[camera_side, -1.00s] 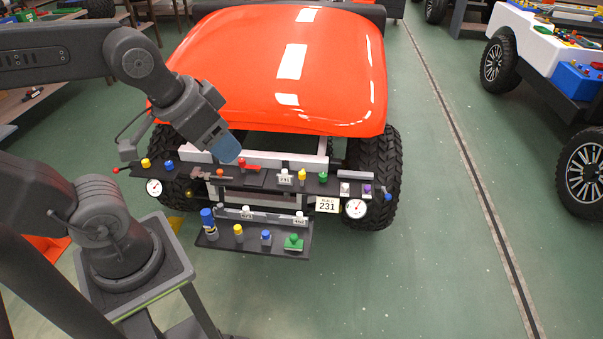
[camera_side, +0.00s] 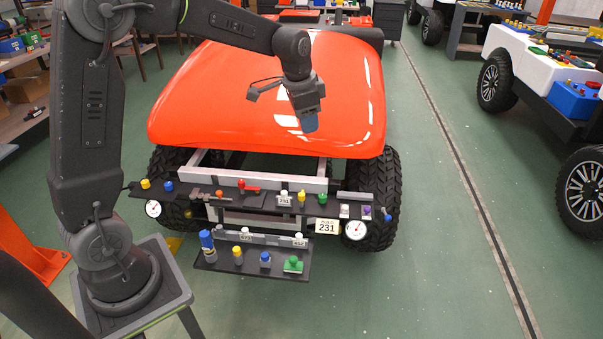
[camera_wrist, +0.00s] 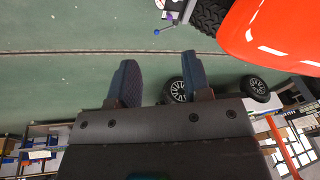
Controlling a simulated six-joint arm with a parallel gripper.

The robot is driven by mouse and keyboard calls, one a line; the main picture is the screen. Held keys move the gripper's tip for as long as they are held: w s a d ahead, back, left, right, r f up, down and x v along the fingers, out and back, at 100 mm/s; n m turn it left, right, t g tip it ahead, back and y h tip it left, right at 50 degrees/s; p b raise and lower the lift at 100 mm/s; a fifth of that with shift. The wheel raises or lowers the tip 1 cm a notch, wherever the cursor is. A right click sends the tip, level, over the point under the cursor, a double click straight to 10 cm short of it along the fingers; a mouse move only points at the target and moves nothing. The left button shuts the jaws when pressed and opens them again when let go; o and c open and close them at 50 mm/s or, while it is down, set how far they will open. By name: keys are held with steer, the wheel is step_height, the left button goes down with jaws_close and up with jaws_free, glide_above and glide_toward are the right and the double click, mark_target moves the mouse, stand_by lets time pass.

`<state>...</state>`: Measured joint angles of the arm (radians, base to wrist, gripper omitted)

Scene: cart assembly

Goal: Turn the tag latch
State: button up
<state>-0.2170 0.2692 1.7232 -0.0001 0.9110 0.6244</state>
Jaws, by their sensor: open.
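Which small part is the tag latch, I cannot tell. My gripper (camera_side: 309,124) hangs above the front of the orange hood in the side view, clear of the panel and its parts. In the wrist view its two fingers (camera_wrist: 160,75) stand apart with nothing between them.
A lower black shelf (camera_side: 215,264) carries blue, yellow and green knobs. A red-handled part (camera_side: 247,187), coloured knobs and two round gauges (camera_side: 356,230) crowd the panel. The orange hood (camera_side: 230,100) lies behind. Green floor (camera_side: 440,260) is clear at the right.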

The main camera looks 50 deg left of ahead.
steer(key=w+a+f+m+g, duration=0.1)
steer(key=w+a+f, duration=0.3)
steer(key=f, duration=0.3)
steer(key=w+a+f+m+g, duration=0.1)
steer(key=w+a+f, duration=0.3)
steer(key=f, duration=0.3)
steer(key=m, duration=0.2)
glide_above(301, 194)
steer(key=shift+g+h, duration=0.3)
steer(key=shift+g, duration=0.1)
step_height(301, 194, down, 15)
steer(key=shift+f, duration=0.1)
step_height(301, 194, down, 9)
steer(key=shift+d+r, duration=0.1)
steer(key=shift+r, duration=0.2)
steer(key=shift+c, duration=0.6)
steer(key=c, duration=0.4)
steer(key=n, duration=0.8)
steer(key=shift+n, duration=0.4)
steer(key=n, duration=0.8)
steer(key=o, duration=0.8)
steer(key=shift+c, duration=0.2)
